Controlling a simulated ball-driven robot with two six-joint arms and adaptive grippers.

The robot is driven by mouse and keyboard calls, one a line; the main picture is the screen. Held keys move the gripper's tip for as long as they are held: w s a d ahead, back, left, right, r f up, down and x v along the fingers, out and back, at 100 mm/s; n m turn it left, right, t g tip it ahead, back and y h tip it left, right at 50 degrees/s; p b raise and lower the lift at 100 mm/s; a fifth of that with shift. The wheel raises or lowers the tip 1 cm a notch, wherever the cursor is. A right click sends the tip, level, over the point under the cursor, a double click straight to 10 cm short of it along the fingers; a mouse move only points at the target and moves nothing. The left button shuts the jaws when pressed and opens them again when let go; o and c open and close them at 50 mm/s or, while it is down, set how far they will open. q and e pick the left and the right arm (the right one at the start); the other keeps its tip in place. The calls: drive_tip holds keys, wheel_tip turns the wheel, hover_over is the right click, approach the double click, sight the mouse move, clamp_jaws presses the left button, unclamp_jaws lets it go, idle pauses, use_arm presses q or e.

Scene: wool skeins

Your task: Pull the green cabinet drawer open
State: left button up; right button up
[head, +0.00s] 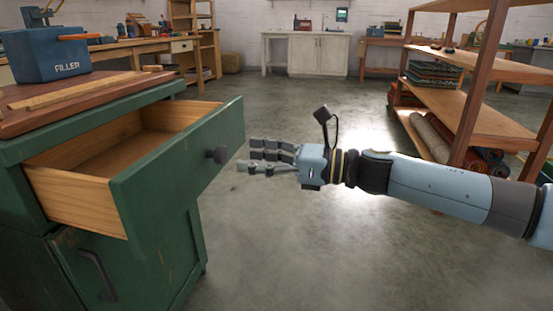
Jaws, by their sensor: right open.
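The green cabinet (130,265) stands at the left of the head view. Its top drawer (178,160) is pulled out, and the wooden inside shows bare and empty where I can see it. My left gripper is not in view.
A blue box marked FILLER (45,55) sits on the cabinet's wooden top. A lower door with a dark handle (97,275) is below the drawer. A wooden shelf (468,95) with rolls stands at the right. The grey floor (290,240) between is clear.

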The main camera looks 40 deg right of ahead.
drive_tip(key=shift+v, duration=2.35)
drive_tip(key=s+a+f+m+g+h, duration=0.25)
drive_tip(key=s+f+m+h, duration=0.35)
drive_tip(key=s+f+m, duration=0.7)
drive_tip(key=s+a+f+m+g+h, duration=0.1)
drive_tip(key=s+f+m+g+h, duration=0.4)
drive_tip(key=f+m, duration=0.95)
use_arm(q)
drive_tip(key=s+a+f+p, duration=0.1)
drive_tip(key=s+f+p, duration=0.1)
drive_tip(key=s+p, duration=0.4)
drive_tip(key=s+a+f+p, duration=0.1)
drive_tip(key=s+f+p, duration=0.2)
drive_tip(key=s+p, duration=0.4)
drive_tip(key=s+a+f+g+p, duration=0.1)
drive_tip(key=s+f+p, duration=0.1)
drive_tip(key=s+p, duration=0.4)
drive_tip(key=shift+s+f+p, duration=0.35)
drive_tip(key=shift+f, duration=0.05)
use_arm(e)
drive_tip(key=s+f+m+g, duration=0.3)
drive_tip(key=s+m, duration=0.5)
drive_tip(key=s, duration=0.7)
drive_tip(key=s+d+f+m+g+h, duration=0.1)
drive_tip(key=s+f+m+g, duration=0.2)
drive_tip(key=s+m, duration=0.4)
drive_tip(key=s, duration=0.8)
drive_tip(key=shift+d+m, duration=0.2)
drive_tip(key=shift+m, duration=0.15)
